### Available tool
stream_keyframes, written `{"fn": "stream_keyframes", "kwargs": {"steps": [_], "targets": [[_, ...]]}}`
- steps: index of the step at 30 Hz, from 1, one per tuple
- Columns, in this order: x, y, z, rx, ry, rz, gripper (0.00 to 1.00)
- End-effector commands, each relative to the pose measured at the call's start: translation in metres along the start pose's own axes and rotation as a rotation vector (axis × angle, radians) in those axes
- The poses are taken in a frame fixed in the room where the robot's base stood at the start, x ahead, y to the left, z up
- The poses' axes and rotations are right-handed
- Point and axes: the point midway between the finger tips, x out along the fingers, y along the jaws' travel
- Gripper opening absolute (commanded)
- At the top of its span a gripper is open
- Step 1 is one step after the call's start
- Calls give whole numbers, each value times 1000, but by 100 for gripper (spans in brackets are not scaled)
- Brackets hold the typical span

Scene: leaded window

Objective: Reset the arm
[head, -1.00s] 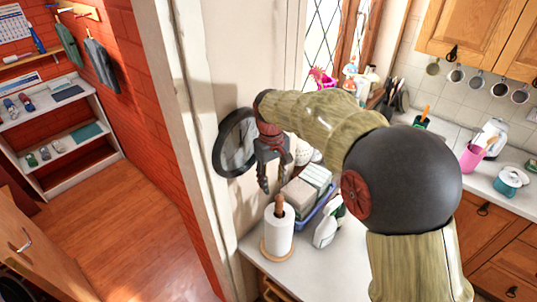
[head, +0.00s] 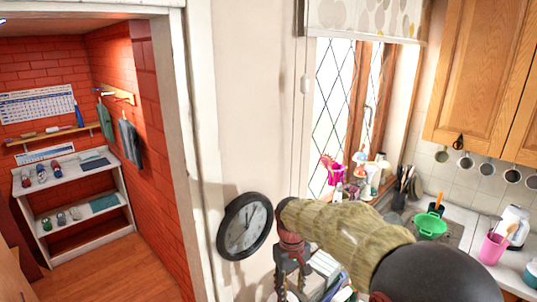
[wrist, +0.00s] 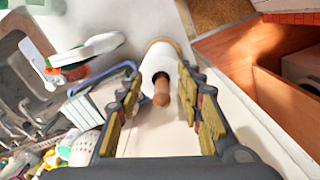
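My arm reaches out to the left in the head view and bends down at the wrist. My gripper (head: 290,285) hangs below it, just right of a wall clock, with its lower part cut off by the frame's bottom edge. In the wrist view my gripper (wrist: 163,88) has its two fingers well apart with nothing held between them. A paper towel roll on a wooden holder (wrist: 161,62) stands on the counter below and shows through the gap between the fingers.
The round clock (head: 245,225) hangs on the wall close to my gripper. A blue basket of boxes (wrist: 98,98) and a white bottle (wrist: 95,48) are left of the roll. A sink (wrist: 40,60) lies further left. A doorway opens at the head view's left.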

Motion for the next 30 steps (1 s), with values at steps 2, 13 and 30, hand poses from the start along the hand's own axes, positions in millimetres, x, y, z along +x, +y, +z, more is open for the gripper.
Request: {"fn": "stream_keyframes", "kwargs": {"steps": [2, 13, 30], "targets": [[-1, -2, 11, 13, 1, -1, 37], [3, -2, 86, 116, 54, -4, 37], [72, -3, 276, 349, 363, 35, 37]]}}
